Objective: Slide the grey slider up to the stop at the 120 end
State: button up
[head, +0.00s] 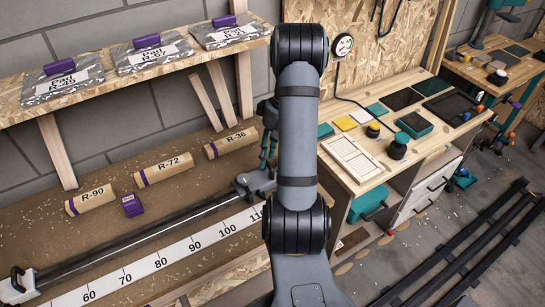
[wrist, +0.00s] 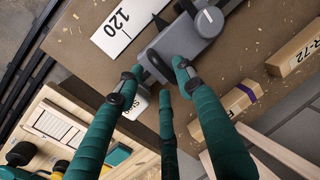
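The grey slider (head: 255,180) sits on the dark rail (head: 160,230), near the 110 mark. In the wrist view the slider (wrist: 188,42) is a grey block with a white mark on top, beside the ruler end printed 120 (wrist: 118,22). My gripper (head: 267,158) reaches down at the slider from above. In the wrist view its teal fingers (wrist: 157,72) have their tips apart, on either side of the slider's rounded near end. I cannot tell whether they press on it. A white-labelled block (wrist: 139,102), perhaps the stop, shows partly behind the left finger; any gap to the slider is unclear.
The ruler (head: 160,262) runs along the front of the rail. A wooden workbench (head: 400,150) stands to the right. My arm hides the rail's far end in the head view.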

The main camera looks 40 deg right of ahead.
notch_tip(320, 180, up, 12)
jog(key=d, duration=0.2)
jog(key=shift+s, duration=0.15)
jog(key=shift+d+f, duration=0.1)
jog(key=shift+f, duration=0.1)
dwell(0.4)
jog(key=f, duration=0.4)
jog(key=a+f, duration=0.1)
jog(key=f, duration=0.3)
jog(key=a+f, duration=0.1)
jog(key=f, duration=0.2)
jog(key=shift+a+f, duration=0.2)
jog(key=shift+f, duration=0.2)
jog(key=shift+a, duration=0.1)
jog(key=shift+a+r, duration=0.1)
jog(key=shift+a, duration=0.1)
jog(key=shift+w, duration=0.2)
